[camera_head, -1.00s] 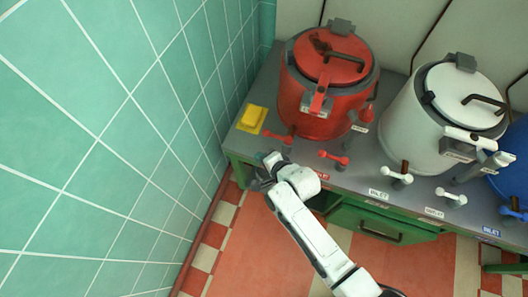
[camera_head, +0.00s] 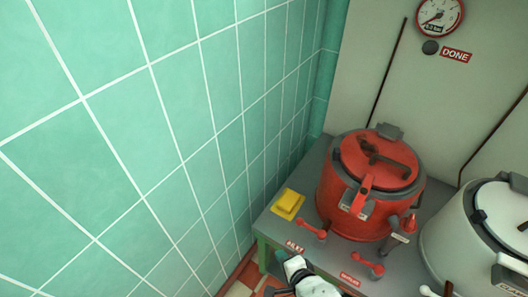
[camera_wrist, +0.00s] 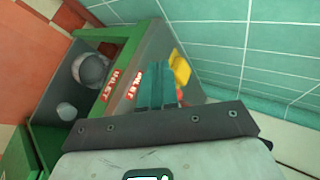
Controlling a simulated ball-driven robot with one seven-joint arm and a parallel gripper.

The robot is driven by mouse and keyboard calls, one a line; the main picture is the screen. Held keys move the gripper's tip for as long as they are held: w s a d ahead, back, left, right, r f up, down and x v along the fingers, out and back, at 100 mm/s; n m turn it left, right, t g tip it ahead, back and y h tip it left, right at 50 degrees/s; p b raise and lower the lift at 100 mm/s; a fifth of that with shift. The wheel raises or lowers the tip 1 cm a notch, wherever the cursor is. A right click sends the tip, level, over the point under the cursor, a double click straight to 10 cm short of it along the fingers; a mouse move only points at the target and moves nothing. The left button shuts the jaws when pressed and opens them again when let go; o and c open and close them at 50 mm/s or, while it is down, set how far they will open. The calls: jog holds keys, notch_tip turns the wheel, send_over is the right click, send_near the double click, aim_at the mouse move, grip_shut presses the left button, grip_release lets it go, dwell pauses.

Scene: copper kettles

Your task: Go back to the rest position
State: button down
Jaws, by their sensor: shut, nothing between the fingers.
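My gripper (camera_head: 281,257) shows at the bottom of the head view, in front of the counter's left front edge; most of my arm is cut off below the picture. In the wrist view my gripper's teal fingers (camera_wrist: 157,88) are together with nothing between them. They point toward the counter's end, where a yellow object (camera_wrist: 180,68) shows beyond them. I cannot tell the exact gap between the fingertips and the counter.
A red kettle (camera_head: 348,210) and a white kettle (camera_head: 460,240) stand on the grey counter (camera_head: 292,226). A yellow block (camera_head: 287,203) lies near the teal tiled wall (camera_head: 150,130). Red valve handles (camera_head: 367,264) line the front. A gauge (camera_head: 438,14) hangs above a DONE sign (camera_head: 455,55).

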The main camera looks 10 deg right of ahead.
jog(key=s+d+r+n+g+h, duration=0.1)
jog(key=s+d+r+n+g, duration=0.3)
jog(key=s+d+n, duration=0.3)
jog(key=s+d+r+n+g+h, duration=0.1)
jog(key=s+d+r+n+g, duration=0.3)
jog(key=s, duration=1.1)
jog(key=d+n+g, duration=0.1)
jog(key=d+n, duration=0.2)
jog(key=d, duration=0.1)
jog(key=shift+s+d+r+n+h, duration=0.2)
jog(key=shift+d+r+n+h, duration=0.1)
jog(key=shift+n+h, duration=0.1)
